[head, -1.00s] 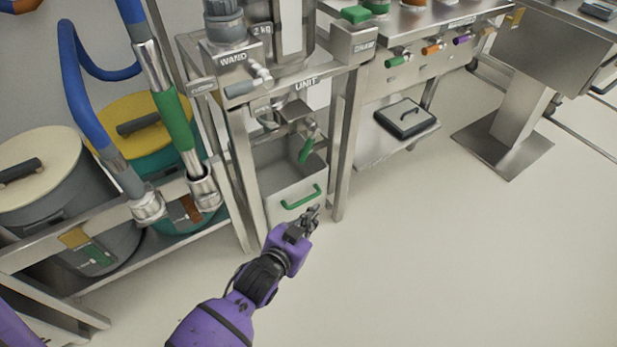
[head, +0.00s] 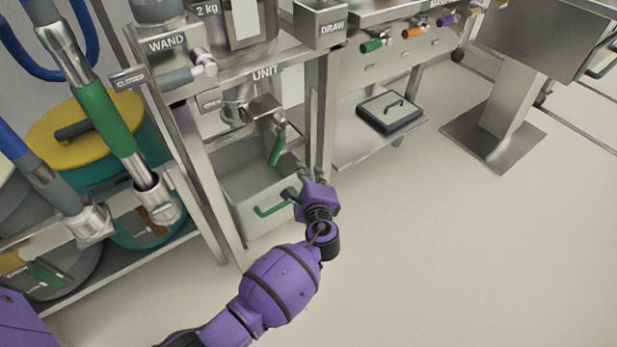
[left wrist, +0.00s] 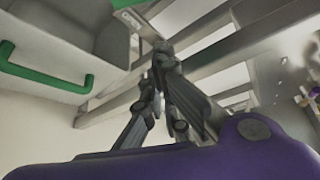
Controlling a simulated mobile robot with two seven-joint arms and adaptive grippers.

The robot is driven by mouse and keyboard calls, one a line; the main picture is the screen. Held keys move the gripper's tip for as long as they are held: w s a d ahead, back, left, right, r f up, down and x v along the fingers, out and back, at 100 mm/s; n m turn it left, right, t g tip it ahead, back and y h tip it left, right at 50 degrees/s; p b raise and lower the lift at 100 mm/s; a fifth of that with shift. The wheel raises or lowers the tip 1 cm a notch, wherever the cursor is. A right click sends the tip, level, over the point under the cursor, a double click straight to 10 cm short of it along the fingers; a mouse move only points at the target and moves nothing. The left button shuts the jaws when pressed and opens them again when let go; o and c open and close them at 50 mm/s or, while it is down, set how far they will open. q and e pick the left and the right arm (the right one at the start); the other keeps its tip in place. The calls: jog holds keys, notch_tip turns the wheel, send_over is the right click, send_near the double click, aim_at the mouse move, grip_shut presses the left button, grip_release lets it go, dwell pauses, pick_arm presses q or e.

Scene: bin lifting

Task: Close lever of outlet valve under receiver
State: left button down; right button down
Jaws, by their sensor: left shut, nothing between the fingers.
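The outlet valve (head: 262,108) sits under the receiver marked UNIT. Its lever has a green grip (head: 277,150) that hangs down, slightly tilted, above a grey bin. My left gripper (head: 304,174) is shut and empty, just right of and below the green grip, apart from it as far as I can tell. The purple gripper body partly hides its fingers in the head view. In the left wrist view the closed fingers (left wrist: 160,62) point up toward the metal frame; I cannot make out the lever there. My right gripper is not in view.
A grey bin (head: 240,187) with a green handle (head: 272,208) stands below the valve. A frame post (head: 324,120) rises close behind my gripper. Hoses and lidded drums (head: 100,125) are at left.

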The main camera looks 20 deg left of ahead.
aim_at(279, 144)
pick_arm(q)
jog(key=w+a, duration=0.2)
jog(key=a, duration=0.1)
jog(key=w+a, duration=0.1)
jog(key=a, duration=0.1)
jog(key=shift+r+b, duration=0.2)
jog(key=shift+b, duration=0.1)
jog(key=shift+a, duration=0.1)
